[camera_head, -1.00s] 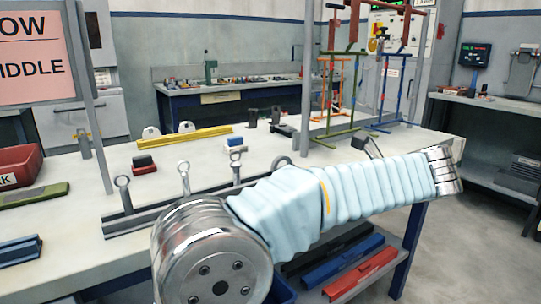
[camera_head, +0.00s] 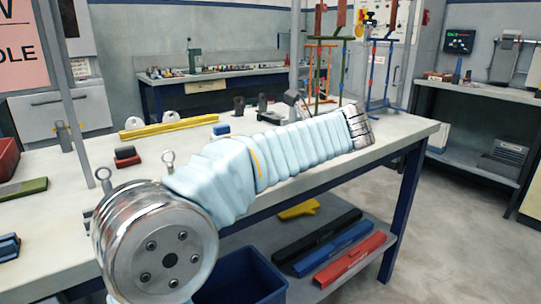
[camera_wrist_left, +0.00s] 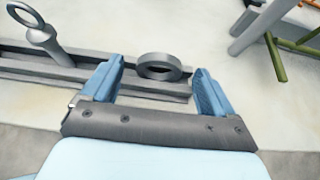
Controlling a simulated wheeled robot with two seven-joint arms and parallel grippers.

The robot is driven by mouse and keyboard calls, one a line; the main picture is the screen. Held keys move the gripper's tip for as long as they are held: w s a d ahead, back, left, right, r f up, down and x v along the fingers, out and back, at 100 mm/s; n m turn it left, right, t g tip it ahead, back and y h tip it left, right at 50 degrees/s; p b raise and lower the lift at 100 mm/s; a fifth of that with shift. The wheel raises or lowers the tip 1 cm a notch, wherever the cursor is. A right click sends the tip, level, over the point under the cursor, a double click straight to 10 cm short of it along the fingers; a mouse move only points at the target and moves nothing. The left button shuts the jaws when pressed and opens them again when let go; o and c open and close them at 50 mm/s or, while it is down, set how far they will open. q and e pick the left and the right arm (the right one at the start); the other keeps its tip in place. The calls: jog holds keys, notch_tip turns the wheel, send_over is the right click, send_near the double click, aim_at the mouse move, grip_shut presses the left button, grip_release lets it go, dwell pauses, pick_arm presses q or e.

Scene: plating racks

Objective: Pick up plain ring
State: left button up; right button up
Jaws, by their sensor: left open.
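A plain grey ring (camera_wrist_left: 164,74) lies on the dark grey rail (camera_wrist_left: 80,75) in the left wrist view. My left gripper (camera_wrist_left: 159,68) is open, with a blue finger on each side of the ring near the fingertips. Whether the fingers touch the ring I cannot tell. In the head view a light-blue sleeved arm of mine crosses the bench front and hides the ring and gripper. My right gripper is not in view.
An eye bolt (camera_wrist_left: 62,52) stands on the rail left of the ring. Green and orange bars (camera_wrist_left: 290,50) are at the upper right. On the bench (camera_head: 50,205) are a yellow bar (camera_head: 168,127) and a red-black block (camera_head: 126,157). A blue bin (camera_head: 245,275) is below.

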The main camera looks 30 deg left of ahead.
pick_arm(q)
jog(key=shift+x, duration=0.85)
jog(key=c, duration=1.2)
jog(key=shift+o, duration=0.2)
jog(key=shift+r, duration=0.35)
notch_tip(320, 180, up, 3)
jog(key=shift+s+d+r+p, duration=0.1)
jog(key=shift+d+p, duration=0.1)
jog(key=shift+p, duration=0.3)
jog(key=s+a+v, duration=0.1)
jog(key=v, duration=0.7)
jog(key=s+a+r+p+v, duration=0.1)
jog(key=s+v, duration=0.1)
jog(key=v, duration=0.6)
jog(key=shift+r, duration=0.2)
jog(key=shift+a, duration=0.1)
